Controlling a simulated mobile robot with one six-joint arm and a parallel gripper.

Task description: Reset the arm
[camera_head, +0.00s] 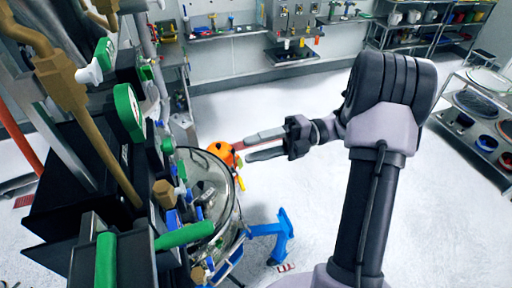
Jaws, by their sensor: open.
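My gripper (262,145) is open, at the end of my arm, which rises from the lower right and bends left at the top. Its two long fingers point left and lie apart, with nothing visible between them. Just left of the fingertips is an orange round part (222,152) on the sifter machine. The fingertips look close to it in the picture; I cannot tell whether they touch. The sifter's clear round drum (218,205) stands below and left of the gripper.
Brass pipes and green-handled valves (128,112) crowd the left side. A blue bracket (278,238) juts out right of the drum. Shelves with bowls (478,115) stand at the right, and wall racks (225,32) line the back. The white floor (310,85) behind the arm is clear.

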